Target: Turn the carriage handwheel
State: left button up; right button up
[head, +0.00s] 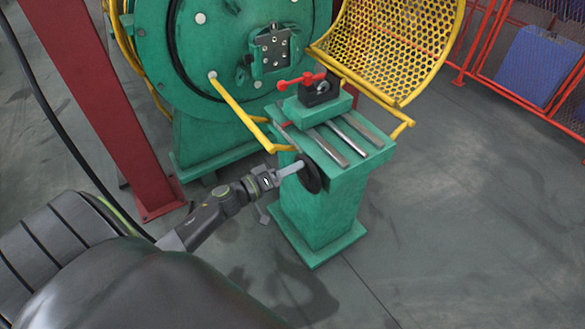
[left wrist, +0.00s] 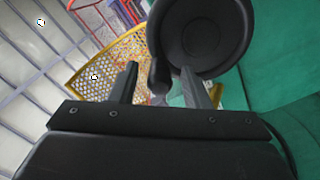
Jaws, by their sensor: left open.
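The carriage handwheel (head: 311,174) is a black disc on the near left side of the green carriage pedestal (head: 322,205). In the left wrist view the handwheel (left wrist: 200,36) fills the top centre, with a dark crank handle (left wrist: 159,78) at its lower left edge. My left gripper (head: 297,168) is at the handwheel's left side. In the left wrist view its two fingers (left wrist: 160,72) are apart, with the handle showing between them. I cannot tell whether either finger touches it. My right gripper is not in view.
A red lever (head: 302,81) and black block sit on top of the carriage beside metal rails (head: 350,137). A yellow bar (head: 240,115) runs just above my left gripper. A yellow mesh guard (head: 395,45) stands behind. A red post (head: 95,90) is at left. Floor right is clear.

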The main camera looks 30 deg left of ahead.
pick_arm(q)
jog(key=shift+w+d, duration=0.15)
jog(key=shift+w, duration=0.2)
jog(key=shift+c, duration=0.3)
grip_shut()
